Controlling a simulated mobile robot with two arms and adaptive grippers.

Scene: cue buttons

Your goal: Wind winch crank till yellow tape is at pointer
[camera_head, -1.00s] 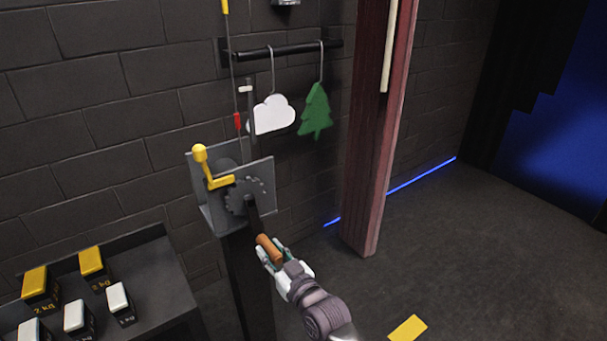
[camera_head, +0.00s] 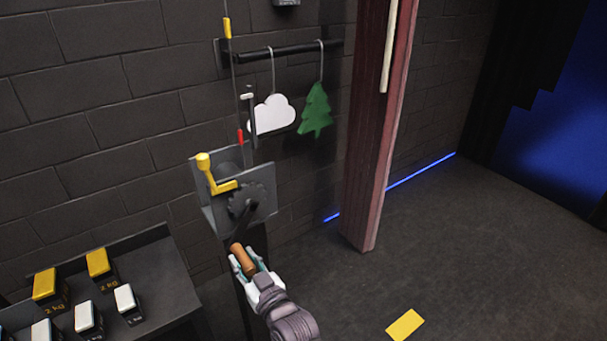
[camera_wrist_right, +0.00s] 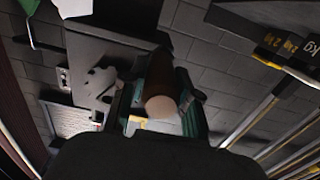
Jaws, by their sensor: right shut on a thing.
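The winch (camera_head: 258,200) is a grey bracket with a dark toothed wheel, on a dark post. Its crank arm (camera_head: 243,222) hangs down and slightly left to an orange-brown wooden handle (camera_head: 241,254). My right gripper (camera_head: 245,266) is shut on this handle, which also shows between the fingers in the right wrist view (camera_wrist_right: 162,90). A thin rope rises from the winch with yellow tape (camera_head: 227,28) high up and red tape (camera_head: 240,137) lower down. The white-tipped pointer (camera_head: 247,97) stands beside the rope, below the yellow tape and above the red. My left gripper is out of view.
A yellow lever (camera_head: 208,172) sits on the winch's left side. A white cloud (camera_head: 272,115) and green tree (camera_head: 316,112) hang from a rail behind. A shelf with several weights (camera_head: 98,264) is at lower left. A reddish post (camera_head: 370,150) stands at right.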

